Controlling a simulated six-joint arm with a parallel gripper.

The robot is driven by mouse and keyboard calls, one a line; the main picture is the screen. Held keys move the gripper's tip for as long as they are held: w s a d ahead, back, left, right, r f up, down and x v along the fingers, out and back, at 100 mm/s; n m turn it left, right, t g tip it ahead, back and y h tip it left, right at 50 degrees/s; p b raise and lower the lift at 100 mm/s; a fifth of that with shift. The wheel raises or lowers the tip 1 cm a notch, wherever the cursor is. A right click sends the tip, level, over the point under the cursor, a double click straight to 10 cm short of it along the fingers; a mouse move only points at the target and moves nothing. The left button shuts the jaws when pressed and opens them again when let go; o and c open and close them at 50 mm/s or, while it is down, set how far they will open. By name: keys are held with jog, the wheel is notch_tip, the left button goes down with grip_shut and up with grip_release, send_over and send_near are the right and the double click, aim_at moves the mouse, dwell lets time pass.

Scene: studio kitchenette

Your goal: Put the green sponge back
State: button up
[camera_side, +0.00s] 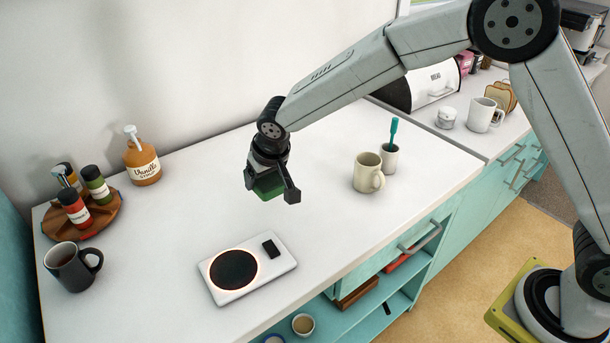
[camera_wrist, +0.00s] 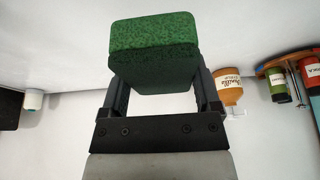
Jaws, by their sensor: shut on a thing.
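The green sponge (camera_wrist: 152,45) is a block held between the two fingers of my gripper. In the side view the sponge (camera_side: 268,186) shows partly behind the fingers. My gripper (camera_side: 272,192) is shut on it and holds it above the white counter, between the vanilla bottle and the beige mug. In the wrist view my gripper (camera_wrist: 157,95) has one finger on each side of the sponge. I cannot make out a holder for the sponge in either view.
On the white counter (camera_side: 185,215) stand a vanilla bottle (camera_side: 142,163), a wooden spice tray (camera_side: 108,216), a dark mug (camera_side: 70,267), a lit warmer plate (camera_side: 272,280), a beige mug (camera_side: 367,176) and a cup with a teal brush (camera_side: 390,158). The middle counter is clear.

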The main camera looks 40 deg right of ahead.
send_over(248, 204)
jog(key=s, duration=0.2)
notch_tip(248, 204, down, 6)
jog(key=shift+r, duration=0.25)
jog(key=shift+f, duration=0.1)
jog(key=shift+w+f, duration=0.2)
jog(key=shift+f, duration=1.5)
jog(key=shift+f, duration=0.15)
jog(key=o, duration=1)
jog(key=shift+v, duration=6.15)
